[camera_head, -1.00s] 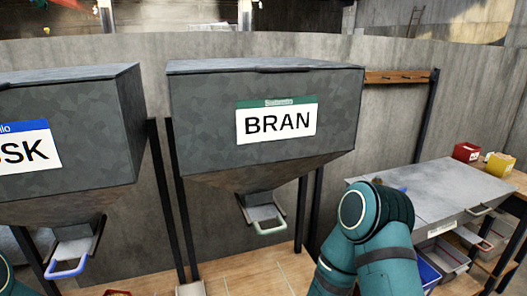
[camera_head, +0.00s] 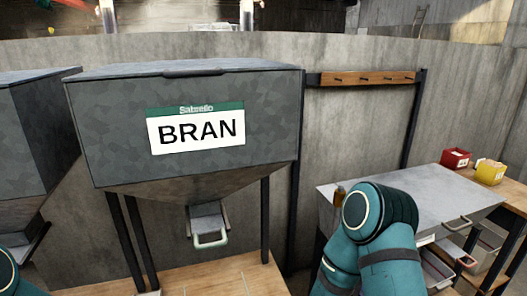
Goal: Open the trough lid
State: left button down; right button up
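A grey, flat-topped metal unit (camera_head: 425,187) stands at the right, partly hidden behind my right arm. Its flat top looks closed, and a pale handle (camera_head: 458,223) sits at its front edge. I cannot tell for certain whether this top is the trough lid. My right arm shows only as a teal elbow and links in front of the unit's left side. A sliver of my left arm shows at the bottom left corner. Neither gripper is in view.
A grey BRAN hopper (camera_head: 190,125) on dark legs has a chute with a pale handle (camera_head: 210,240). Another hopper (camera_head: 35,130) is cut off at left. A peg rail (camera_head: 366,78) hangs near the curved wall.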

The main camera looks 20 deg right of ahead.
aim_at(440, 196)
jog(key=l, duration=3.95)
jog(key=i+u, duration=0.05)
jog(key=i, duration=0.1)
